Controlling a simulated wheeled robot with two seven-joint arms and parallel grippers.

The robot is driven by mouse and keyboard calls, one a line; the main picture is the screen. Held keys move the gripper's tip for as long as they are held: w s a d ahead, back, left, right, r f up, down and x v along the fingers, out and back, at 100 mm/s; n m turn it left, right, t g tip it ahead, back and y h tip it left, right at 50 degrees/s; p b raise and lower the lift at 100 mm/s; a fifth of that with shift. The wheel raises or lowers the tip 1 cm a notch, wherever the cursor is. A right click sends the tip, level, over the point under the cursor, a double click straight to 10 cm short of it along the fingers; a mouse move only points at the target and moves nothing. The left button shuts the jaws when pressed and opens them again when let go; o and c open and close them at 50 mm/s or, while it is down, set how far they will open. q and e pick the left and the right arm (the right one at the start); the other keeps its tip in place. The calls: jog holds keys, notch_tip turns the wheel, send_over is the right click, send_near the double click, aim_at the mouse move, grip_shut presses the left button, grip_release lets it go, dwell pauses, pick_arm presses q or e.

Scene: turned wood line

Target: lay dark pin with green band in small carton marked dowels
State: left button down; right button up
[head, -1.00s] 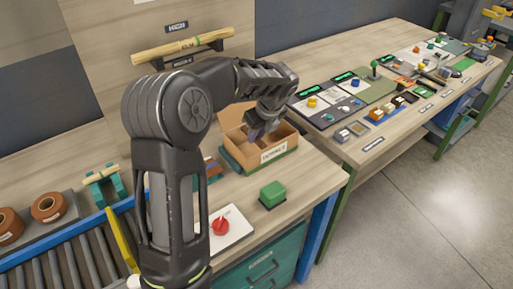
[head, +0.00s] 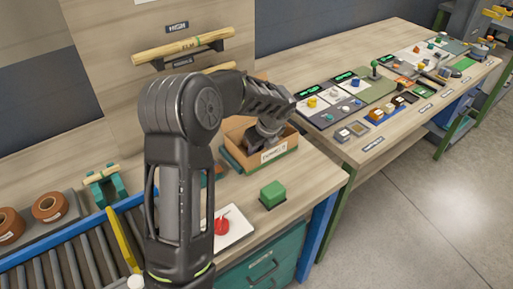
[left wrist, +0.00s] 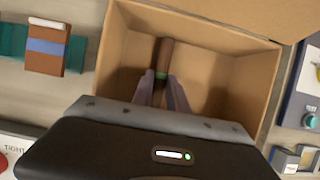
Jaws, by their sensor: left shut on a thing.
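The small carton (head: 283,151) marked dowels stands open on the bench, and it fills the middle of the left wrist view (left wrist: 118,60). My left gripper (left wrist: 162,92) reaches down into the carton and is shut on the dark pin with the green band (left wrist: 164,56). The pin's brown end points toward the carton's far wall. I cannot tell whether the pin touches the carton floor. In the head view the left gripper (head: 262,138) is partly hidden by the carton wall, and the pin is hidden. My right gripper is not in view.
A green block (head: 272,194) and a plate with a red knob (head: 221,226) are in front of the carton. A brown block with a blue band (left wrist: 46,48) lies left of it. A roller conveyor (head: 75,255) runs at the lower left.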

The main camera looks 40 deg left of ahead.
pick_arm(q)
jog(key=shift+f, duration=0.1)
jog(key=c, duration=1.3)
grip_release()
jog(key=v, duration=1.2)
jog(key=shift+b, duration=0.4)
